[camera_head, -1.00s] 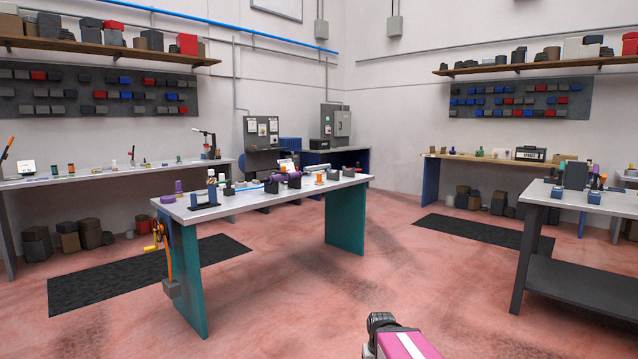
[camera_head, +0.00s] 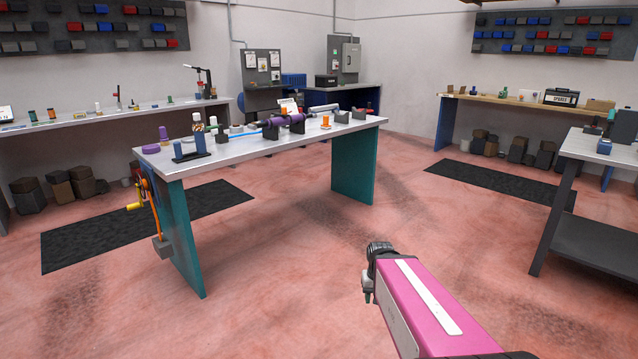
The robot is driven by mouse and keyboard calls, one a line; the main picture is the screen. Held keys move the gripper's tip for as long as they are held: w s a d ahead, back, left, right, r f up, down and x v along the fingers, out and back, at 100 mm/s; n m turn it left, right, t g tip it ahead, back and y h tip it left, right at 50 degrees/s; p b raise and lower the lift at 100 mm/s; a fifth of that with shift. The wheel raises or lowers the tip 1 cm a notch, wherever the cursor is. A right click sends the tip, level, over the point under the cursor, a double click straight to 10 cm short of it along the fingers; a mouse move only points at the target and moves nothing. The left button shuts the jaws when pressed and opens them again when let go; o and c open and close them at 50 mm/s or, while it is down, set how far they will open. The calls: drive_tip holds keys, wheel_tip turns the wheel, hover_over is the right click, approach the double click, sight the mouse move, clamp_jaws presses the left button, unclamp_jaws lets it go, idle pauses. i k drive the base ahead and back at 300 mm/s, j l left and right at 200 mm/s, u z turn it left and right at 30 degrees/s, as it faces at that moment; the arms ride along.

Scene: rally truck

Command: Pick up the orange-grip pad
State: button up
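I cannot make out for sure which thing is the orange-grip pad. A small orange piece (camera_head: 326,122) stands on the teal-legged table (camera_head: 235,152), right of the middle of its top. A yellow handle (camera_head: 137,206) and an orange cord (camera_head: 155,215) hang at the table's left end, with a grey block (camera_head: 163,247) below. My arm, pink with a white stripe and a dark joint, shows at the bottom right of the head view. No gripper fingers are visible. The arm is apart from the table.
Purple cylinders (camera_head: 164,133), a dark blue stand (camera_head: 191,156) and several small parts crowd the table. Dark mats (camera_head: 150,222) lie on the floor. A grey bench (camera_head: 592,150) stands at right, a wooden-topped bench (camera_head: 480,99) behind. The red floor between is open.

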sight(326, 118)
drive_tip(key=i, duration=2.5)
